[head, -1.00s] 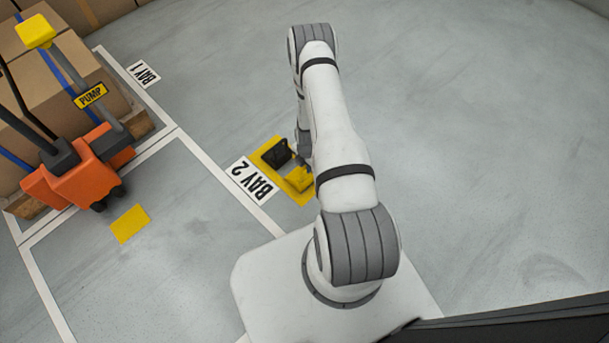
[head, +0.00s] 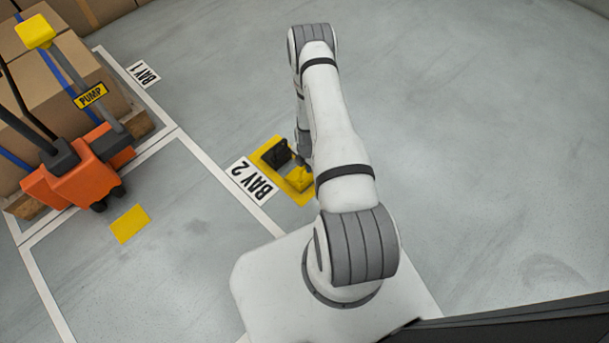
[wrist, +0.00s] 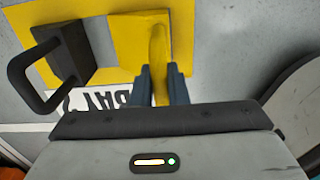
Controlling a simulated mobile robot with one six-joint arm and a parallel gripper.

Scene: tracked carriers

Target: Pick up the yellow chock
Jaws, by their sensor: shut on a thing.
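The yellow chock (head: 299,178) sits on a yellow-bordered floor marking (head: 305,198) beside the BAY 2 label, partly hidden by my arm in the head view. In the wrist view the yellow chock (wrist: 158,45) has its upright handle between the two dark fingers. My gripper (wrist: 162,86) is shut on that handle. In the head view my gripper is mostly behind my arm. Whether the chock touches the floor is hard to tell.
A black chock with a loop handle (wrist: 68,58) stands just left of the yellow one in the wrist view; it also shows in the head view (head: 276,154). An orange pallet truck (head: 75,180) with a PUMP sign stands by boxes at left. Floor at right is clear.

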